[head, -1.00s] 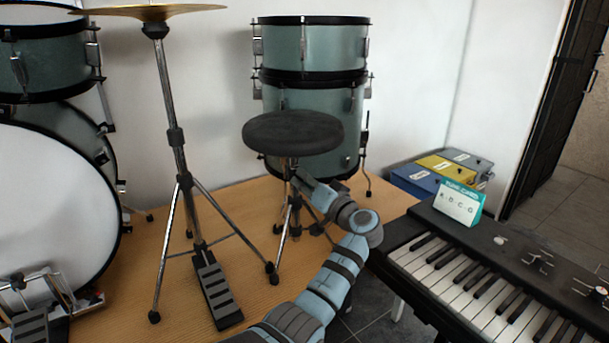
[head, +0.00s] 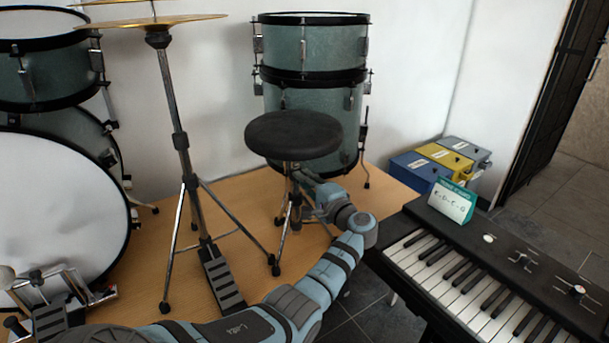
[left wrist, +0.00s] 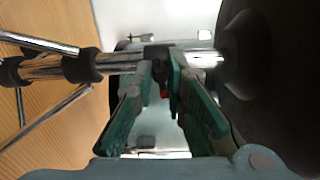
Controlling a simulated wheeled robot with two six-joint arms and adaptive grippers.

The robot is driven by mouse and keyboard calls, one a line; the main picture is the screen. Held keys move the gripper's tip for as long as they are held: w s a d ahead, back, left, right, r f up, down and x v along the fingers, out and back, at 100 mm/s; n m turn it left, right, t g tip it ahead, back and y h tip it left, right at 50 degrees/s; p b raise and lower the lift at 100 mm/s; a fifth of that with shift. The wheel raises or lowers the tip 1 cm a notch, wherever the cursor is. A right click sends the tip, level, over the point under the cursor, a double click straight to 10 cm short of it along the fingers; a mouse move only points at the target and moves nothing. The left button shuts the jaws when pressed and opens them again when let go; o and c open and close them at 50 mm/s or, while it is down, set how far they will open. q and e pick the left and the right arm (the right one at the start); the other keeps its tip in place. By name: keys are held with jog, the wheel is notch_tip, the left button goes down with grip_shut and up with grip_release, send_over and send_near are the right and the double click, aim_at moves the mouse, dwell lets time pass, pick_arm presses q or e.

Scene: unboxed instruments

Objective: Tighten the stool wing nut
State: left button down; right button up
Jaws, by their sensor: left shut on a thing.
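The drum stool has a round black seat (head: 293,135) on a chrome post with tripod legs. In the left wrist view its seat (left wrist: 278,60) is at the right and its chrome post (left wrist: 205,59) runs sideways. My left gripper (left wrist: 164,77) has its green fingers closed together at a dark collar (left wrist: 157,52) on the post. A small red bit shows between the fingertips. The wing nut is mostly hidden by the fingers, and I cannot make out its shape. In the head view my left arm reaches under the seat to the post. My right gripper is not in view.
A cymbal stand (head: 182,150) with a pedal is left of the stool. Teal drums (head: 312,45) stand behind it. A keyboard (head: 500,265) with a card (head: 452,200) is at the right, close to my arm. Boxes (head: 440,165) sit beyond it.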

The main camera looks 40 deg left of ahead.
pick_arm(q)
jog(key=shift+f+m+p, duration=0.1)
jog(key=shift+m+p, duration=1.05)
jog(key=shift+m, duration=1.55)
jog(key=c, duration=1.6)
grip_release()
jog(key=shift+c, duration=0.2)
jog(key=shift+o, duration=0.2)
jog(key=shift+d, duration=0.1)
jog(key=v, duration=1.2)
